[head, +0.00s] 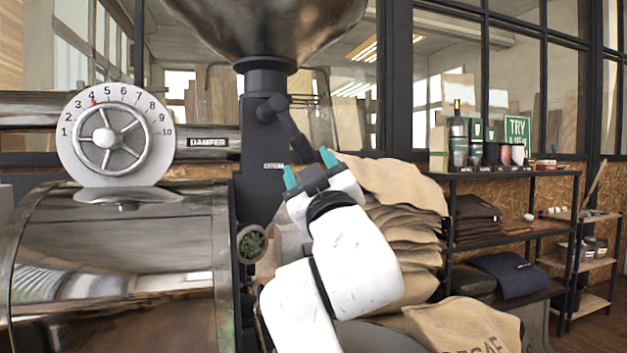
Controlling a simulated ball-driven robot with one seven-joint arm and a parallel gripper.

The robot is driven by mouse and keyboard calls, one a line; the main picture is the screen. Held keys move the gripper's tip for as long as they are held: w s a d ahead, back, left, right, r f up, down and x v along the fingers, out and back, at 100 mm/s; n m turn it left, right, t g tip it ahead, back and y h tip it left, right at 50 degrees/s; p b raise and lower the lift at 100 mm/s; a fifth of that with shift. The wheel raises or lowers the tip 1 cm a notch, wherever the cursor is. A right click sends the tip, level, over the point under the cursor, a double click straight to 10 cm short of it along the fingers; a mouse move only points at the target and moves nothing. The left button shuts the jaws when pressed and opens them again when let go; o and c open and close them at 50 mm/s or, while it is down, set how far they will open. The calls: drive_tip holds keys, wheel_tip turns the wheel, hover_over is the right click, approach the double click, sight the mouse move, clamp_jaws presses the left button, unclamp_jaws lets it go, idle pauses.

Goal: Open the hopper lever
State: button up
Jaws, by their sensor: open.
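The hopper (265,22) is a large dark metal funnel at the top of the head view, on a black neck and column. The hopper lever (290,128) is a dark arm on the right side of that column. It slants down to the right from its pivot. My gripper (309,166) is open, with two teal fingertips, at the lower end of the lever. The lever's tip lies near or between the fingertips; I cannot tell whether they touch it. Part of a label (273,165) shows on the column, left of my gripper.
A damper dial (110,137) with a numbered plate stands at left on the shiny roaster drum (120,250). A small round port with green contents (251,243) sits below my gripper. Stacked sacks (410,235) lie behind my arm. A shelf (500,174) with goods stands at right.

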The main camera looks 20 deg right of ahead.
drive_tip(key=shift+v, duration=1.25)
drive_tip(key=shift+f, duration=0.1)
drive_tip(key=s+d+f+m+g+p, duration=0.1)
drive_tip(key=s+d+f+g, duration=0.2)
drive_tip(key=f, duration=0.9)
drive_tip(key=s+d+f+m+g+h+p, duration=0.15)
drive_tip(key=f+g, duration=0.25)
drive_tip(key=f, duration=0.8)
drive_tip(key=s+d+f+m+g+p, duration=0.2)
drive_tip(key=d+f+g, duration=0.2)
drive_tip(key=f, duration=0.8)
drive_tip(key=s+d+f+g+p, duration=0.15)
drive_tip(key=s+f+g, duration=0.35)
drive_tip(key=s+f, duration=0.7)
drive_tip(key=s+f+m+g+y+p, duration=0.1)
drive_tip(key=s+f+g, duration=0.2)
drive_tip(key=s, duration=0.8)
drive_tip(key=s+d+f+m+g, duration=0.1)
drive_tip(key=s+f+g, duration=0.2)
drive_tip(key=s, duration=0.8)
wheel_tip(320, 180, down, 2)
drive_tip(key=shift+s+d+f+y+p, duration=0.1)
drive_tip(key=shift+s+d+y+p, duration=0.15)
drive_tip(key=shift+y+p, duration=0.15)
